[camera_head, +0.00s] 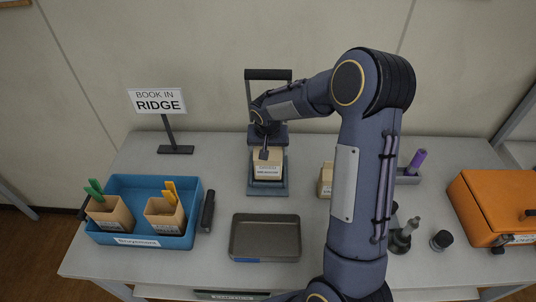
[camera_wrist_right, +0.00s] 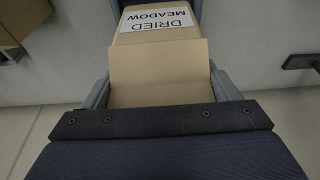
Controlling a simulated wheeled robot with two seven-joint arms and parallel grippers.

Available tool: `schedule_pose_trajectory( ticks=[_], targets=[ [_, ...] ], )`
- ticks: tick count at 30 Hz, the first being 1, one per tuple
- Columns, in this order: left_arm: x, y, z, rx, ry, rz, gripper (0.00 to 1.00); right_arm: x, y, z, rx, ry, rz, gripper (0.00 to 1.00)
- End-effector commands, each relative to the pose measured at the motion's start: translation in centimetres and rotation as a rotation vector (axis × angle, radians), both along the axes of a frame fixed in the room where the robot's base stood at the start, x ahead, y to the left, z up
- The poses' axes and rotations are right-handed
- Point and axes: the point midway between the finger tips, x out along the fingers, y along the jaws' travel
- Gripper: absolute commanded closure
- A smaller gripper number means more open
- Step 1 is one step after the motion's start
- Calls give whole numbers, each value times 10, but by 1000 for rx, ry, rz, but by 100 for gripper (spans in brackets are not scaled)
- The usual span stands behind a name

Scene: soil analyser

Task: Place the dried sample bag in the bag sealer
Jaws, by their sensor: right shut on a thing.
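The dried sample bag (camera_head: 267,160) is a tan paper bag with a white label. In the right wrist view the bag (camera_wrist_right: 160,78) lies between the fingers, and its label reads "DRIED MEADOW". The bag sealer (camera_head: 268,189) is a blue-grey frame at the back middle of the table, with a dark bar handle raised above it. The bag is upright over the sealer's base; I cannot tell if it rests on it. My right gripper (camera_head: 266,150) is shut on the bag's upper part, partly hiding it and the sealer. My left gripper is not in view.
A blue tray (camera_head: 190,238) with two clipped bags stands at left, beside a "RIDGE" sign (camera_head: 160,101). An empty metal tray (camera_head: 265,258) lies in front of the sealer. Another tan bag (camera_head: 326,180) is partly behind my arm. An orange case (camera_head: 490,205) stands at right.

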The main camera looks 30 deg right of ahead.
Motion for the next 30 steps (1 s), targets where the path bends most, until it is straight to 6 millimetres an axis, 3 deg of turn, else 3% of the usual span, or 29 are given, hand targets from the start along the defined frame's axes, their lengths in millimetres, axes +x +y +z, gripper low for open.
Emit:
schedule_pose_trajectory(
  ticks=[1,3,15,16,20,26,30],
  targets=[
    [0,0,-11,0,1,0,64,0,0,-14,0,0,1,70],
    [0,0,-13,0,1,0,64,0,0,-18,0,-1,1,70],
    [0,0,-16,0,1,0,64,0,0,-20,0,-2,1,70],
    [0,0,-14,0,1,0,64,0,0,-19,0,0,0,14],
    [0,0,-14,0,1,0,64,0,0,-19,0,0,0,0],
    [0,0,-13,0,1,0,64,-1,0,-18,0,0,0,0],
    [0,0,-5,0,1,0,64,-1,1,-8,0,-1,1,0]
  ],
)
